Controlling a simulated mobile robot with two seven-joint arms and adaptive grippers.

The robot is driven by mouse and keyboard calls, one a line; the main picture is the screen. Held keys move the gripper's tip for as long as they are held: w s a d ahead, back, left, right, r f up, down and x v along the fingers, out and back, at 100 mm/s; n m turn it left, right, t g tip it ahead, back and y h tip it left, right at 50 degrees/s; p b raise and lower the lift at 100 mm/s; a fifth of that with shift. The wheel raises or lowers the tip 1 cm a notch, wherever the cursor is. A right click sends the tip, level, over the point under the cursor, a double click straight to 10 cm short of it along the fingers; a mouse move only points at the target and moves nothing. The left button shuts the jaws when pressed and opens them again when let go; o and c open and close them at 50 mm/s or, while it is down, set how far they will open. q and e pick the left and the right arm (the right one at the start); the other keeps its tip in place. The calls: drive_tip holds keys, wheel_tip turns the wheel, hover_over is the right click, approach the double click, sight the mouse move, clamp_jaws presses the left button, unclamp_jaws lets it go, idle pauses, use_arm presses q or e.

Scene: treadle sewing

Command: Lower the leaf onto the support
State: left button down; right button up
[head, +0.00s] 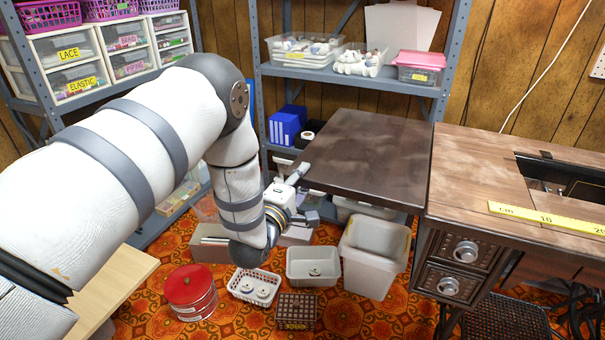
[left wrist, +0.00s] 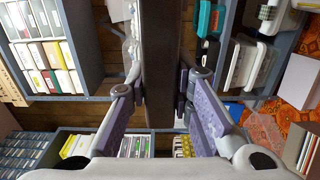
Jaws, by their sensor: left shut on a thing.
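The leaf (head: 370,152) is a dark brown board at the left side of the wooden sewing table (head: 475,165). It lies about level with the tabletop, its right edge at the table's left edge. Any slight tilt is hard to tell. My left gripper (head: 297,176) is at the leaf's outer left edge. In the left wrist view my left gripper (left wrist: 160,92) has its fingers on both sides of the leaf (left wrist: 163,45), which shows edge-on, and is shut on it. I cannot make out the support; the leaf hides the space below. My right gripper is not in view.
Below the leaf, a white bin (head: 374,258), a white tub (head: 313,267), a small basket (head: 254,286) and a red-lidded tin (head: 191,291) stand on the patterned carpet. A metal shelf (head: 350,80) stands behind. A yellow ruler (head: 545,217) lies on the tabletop.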

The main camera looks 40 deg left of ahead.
use_arm(q)
drive_tip(key=c, duration=1.4)
unclamp_jaws()
drive_tip(key=shift+r, duration=0.1)
drive_tip(key=v, duration=1.2)
drive_tip(key=s+d+f+m+g+h+p, duration=0.4)
drive_tip(key=s+d+f+m+g+p, duration=0.25)
drive_tip(key=s+f+m+g, duration=0.55)
drive_tip(key=s+d+m+g+p, duration=0.1)
drive_tip(key=s+m+g, duration=0.1)
drive_tip(key=s, duration=0.7)
drive_tip(key=s+d+r+m+g+p, duration=0.1)
drive_tip(key=s+d+m+g, duration=0.1)
drive_tip(key=s, duration=0.7)
drive_tip(key=s+d+m+g+p, duration=0.1)
drive_tip(key=s+m+g, duration=0.3)
drive_tip(key=s, duration=0.5)
drive_tip(key=shift+s+d+r+p, duration=0.25)
drive_tip(key=shift+s+d+p, duration=0.05)
drive_tip(key=shift+s+d, duration=0.15)
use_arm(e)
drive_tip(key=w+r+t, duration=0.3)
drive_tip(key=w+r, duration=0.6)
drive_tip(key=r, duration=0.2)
